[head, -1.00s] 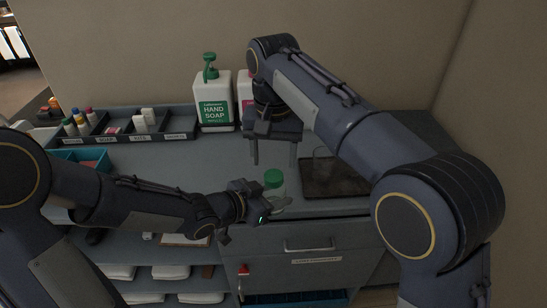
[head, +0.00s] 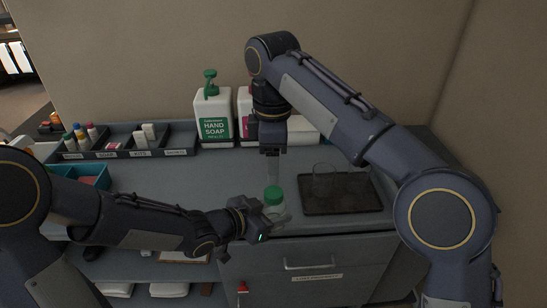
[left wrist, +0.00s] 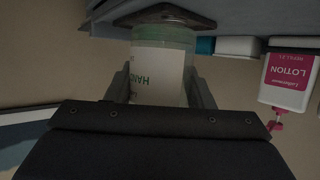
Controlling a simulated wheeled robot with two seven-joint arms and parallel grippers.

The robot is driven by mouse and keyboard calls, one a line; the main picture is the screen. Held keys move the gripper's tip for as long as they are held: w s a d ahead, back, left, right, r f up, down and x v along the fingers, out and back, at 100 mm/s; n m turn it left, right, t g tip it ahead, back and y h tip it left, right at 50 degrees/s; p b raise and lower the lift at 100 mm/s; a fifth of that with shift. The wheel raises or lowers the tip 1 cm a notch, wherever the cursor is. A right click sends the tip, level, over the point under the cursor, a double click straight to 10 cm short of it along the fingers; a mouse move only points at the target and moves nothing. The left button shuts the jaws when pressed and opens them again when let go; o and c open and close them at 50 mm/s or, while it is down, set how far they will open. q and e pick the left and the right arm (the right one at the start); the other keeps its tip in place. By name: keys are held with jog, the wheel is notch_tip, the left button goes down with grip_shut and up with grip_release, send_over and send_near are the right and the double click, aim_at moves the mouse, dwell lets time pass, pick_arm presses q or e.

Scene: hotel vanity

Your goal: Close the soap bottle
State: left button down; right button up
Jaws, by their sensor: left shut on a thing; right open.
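A small clear bottle (head: 277,213) with a green cap (head: 273,194) stands upright near the counter's front edge. My left gripper (head: 272,218) is shut around its body from the left. In the left wrist view the bottle (left wrist: 162,75), with a white label reading "HAND", sits between the fingers; its cap is hidden there. My right gripper (head: 272,168) is open, pointing down just above the green cap. Its fingers show nearly edge-on, and I cannot tell whether they touch the cap. I cannot tell how tightly the cap sits.
A dark tray (head: 341,207) with clear glasses (head: 324,177) lies right of the bottle. The large hand soap pump bottle (head: 213,115) stands behind, beside the lotion bottle (left wrist: 289,80), partly hidden in the head view. A compartment organizer (head: 125,154) is back left. The counter's middle is clear.

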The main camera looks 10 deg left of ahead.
aim_at(273, 191)
jog(key=shift+r+n, duration=0.1)
jog(key=shift+n, duration=0.3)
jog(key=shift+f, duration=4.05)
jog(key=c, duration=1)
jog(key=o, duration=1.1)
jog(key=shift+o, duration=0.2)
